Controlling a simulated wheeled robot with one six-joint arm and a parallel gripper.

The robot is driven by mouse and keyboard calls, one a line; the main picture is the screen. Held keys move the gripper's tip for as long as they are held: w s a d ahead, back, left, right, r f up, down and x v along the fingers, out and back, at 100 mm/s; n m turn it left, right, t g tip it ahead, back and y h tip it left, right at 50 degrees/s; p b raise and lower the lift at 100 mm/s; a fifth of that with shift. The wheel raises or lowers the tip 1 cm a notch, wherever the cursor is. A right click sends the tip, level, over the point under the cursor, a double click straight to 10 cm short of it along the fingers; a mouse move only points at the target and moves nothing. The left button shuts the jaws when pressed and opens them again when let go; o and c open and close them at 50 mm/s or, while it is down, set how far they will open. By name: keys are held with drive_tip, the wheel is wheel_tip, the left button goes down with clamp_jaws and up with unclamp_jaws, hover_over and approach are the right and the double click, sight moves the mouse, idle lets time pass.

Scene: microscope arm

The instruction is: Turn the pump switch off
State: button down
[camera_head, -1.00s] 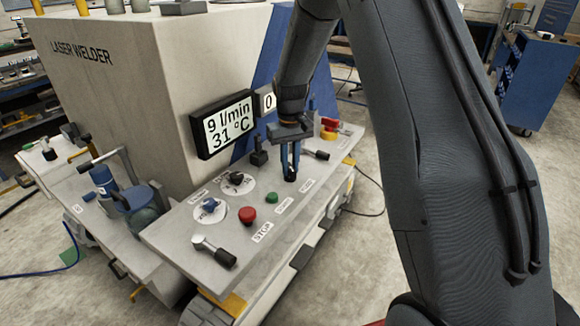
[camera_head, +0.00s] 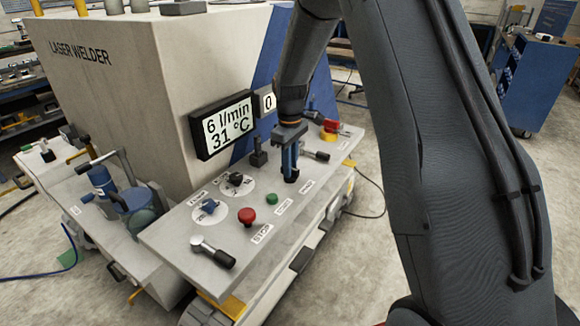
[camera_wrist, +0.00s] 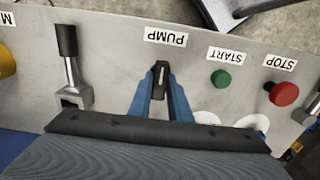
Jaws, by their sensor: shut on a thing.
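The pump switch (camera_wrist: 160,76) is a small black lever on the grey panel, below the upside-down PUMP label (camera_wrist: 166,37) in the wrist view. My gripper (camera_wrist: 160,88) has its two blue fingers closed on the switch, one on each side. In the head view, my gripper (camera_head: 290,172) points down at the right part of the panel, and its fingers mostly hide the switch. The display (camera_head: 228,126) reads 6 l/min and 31 °C.
A green START button (camera_head: 271,199) and a red STOP button (camera_head: 247,215) sit close by. A black-handled lever (camera_head: 315,155) stands just beside my gripper. A red and yellow switch (camera_head: 330,133) is farther back. A rotary knob (camera_head: 209,206) is toward the left.

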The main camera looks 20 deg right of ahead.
idle(0.4)
drive_tip(key=c, duration=1.6)
unclamp_jaws()
drive_tip(key=shift+c, duration=0.2)
drive_tip(key=shift+r+b, duration=1.15)
drive_tip(key=shift+r, duration=2.8)
